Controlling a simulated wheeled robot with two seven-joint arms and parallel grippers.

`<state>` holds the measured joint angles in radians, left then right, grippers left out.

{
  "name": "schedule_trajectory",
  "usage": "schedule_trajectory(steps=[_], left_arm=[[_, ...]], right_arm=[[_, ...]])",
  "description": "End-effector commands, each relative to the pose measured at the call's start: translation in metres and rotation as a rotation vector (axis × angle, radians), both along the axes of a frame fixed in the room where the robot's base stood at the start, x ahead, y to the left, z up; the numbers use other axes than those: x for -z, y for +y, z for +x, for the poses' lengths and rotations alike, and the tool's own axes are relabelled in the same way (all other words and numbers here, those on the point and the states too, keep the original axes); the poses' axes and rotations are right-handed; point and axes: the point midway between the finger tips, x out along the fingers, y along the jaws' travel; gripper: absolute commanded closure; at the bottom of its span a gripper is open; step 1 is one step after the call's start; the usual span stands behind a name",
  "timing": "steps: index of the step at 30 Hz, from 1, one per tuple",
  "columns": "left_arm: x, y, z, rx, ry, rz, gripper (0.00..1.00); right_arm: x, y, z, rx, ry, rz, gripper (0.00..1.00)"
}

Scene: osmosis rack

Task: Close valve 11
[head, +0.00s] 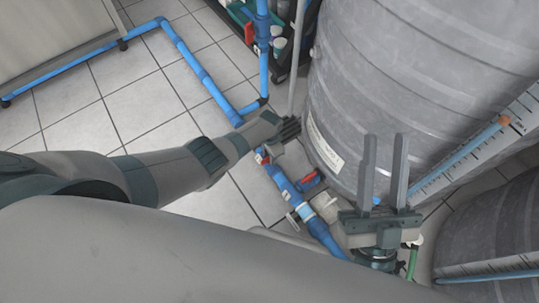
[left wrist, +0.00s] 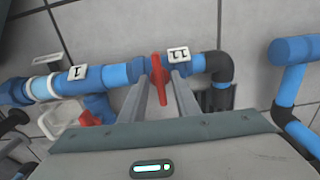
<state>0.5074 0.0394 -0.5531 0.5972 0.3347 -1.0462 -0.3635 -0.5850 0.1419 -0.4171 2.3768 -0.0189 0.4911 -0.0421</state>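In the left wrist view, the red handle of valve 11 (left wrist: 158,80) sits on a blue pipe beside the white tag marked 11 (left wrist: 179,54). The handle lies across the pipe. My left gripper (left wrist: 162,84) is open, with one finger on each side of the handle and gaps showing; contact cannot be told. In the head view, my left gripper (head: 289,130) is at the blue pipe near the large tank and hides part of it. My right gripper (head: 385,150) is open and empty, its fingers pointing up in the picture, in front of the tank.
A second red handle (left wrist: 90,118) and a tag marked 1 (left wrist: 78,72) are left of valve 11. A black elbow (left wrist: 213,70) is to its right. The big grey tank (head: 410,80) stands close on the right. Tiled floor (head: 150,100) is open at the left.

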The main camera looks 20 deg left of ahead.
Motion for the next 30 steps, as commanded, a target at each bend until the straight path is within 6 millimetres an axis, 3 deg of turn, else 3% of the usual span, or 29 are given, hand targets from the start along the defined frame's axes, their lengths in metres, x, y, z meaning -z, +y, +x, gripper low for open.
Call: schedule_trajectory(steps=[8,19,30], left_arm=[[-0.005,0.0,-0.001,-0.001,0.001,0.001,0.71],[-0.034,0.0,-0.001,0.0,0.0,0.0,0.71],[-0.056,0.001,-0.001,-0.001,0.001,0.001,0.71]], right_arm=[[0.0,0.001,0.003,-0.002,0.022,-0.007,0.69],[0.051,0.017,0.01,-0.038,0.315,-0.103,0.69],[0.102,0.013,0.032,-0.039,0.585,-0.194,0.69]])
